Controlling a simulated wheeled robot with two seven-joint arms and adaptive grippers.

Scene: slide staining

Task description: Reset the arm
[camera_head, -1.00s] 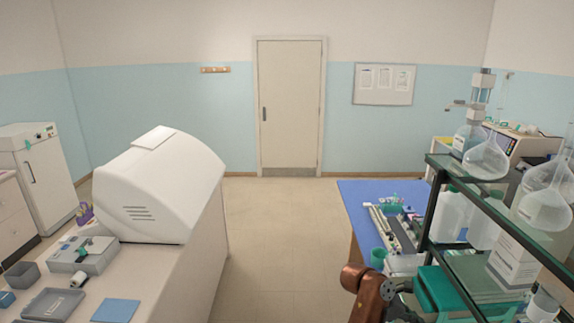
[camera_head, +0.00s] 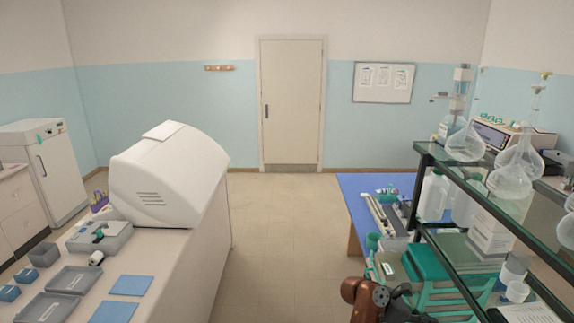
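One of my arms shows as a brown and black link (camera_head: 366,298) at the bottom edge, right of the middle. It is beside the shelf on the right, in front of the blue-topped table. Its gripper is not visible. My other arm and gripper are out of view.
A bench with a white machine (camera_head: 168,178), trays (camera_head: 75,279) and blue mats (camera_head: 130,285) is at left. A glass shelf (camera_head: 482,213) with flasks and bottles stands at right, near a blue-topped table (camera_head: 352,187). Clear floor (camera_head: 285,230) leads to a closed door (camera_head: 290,105).

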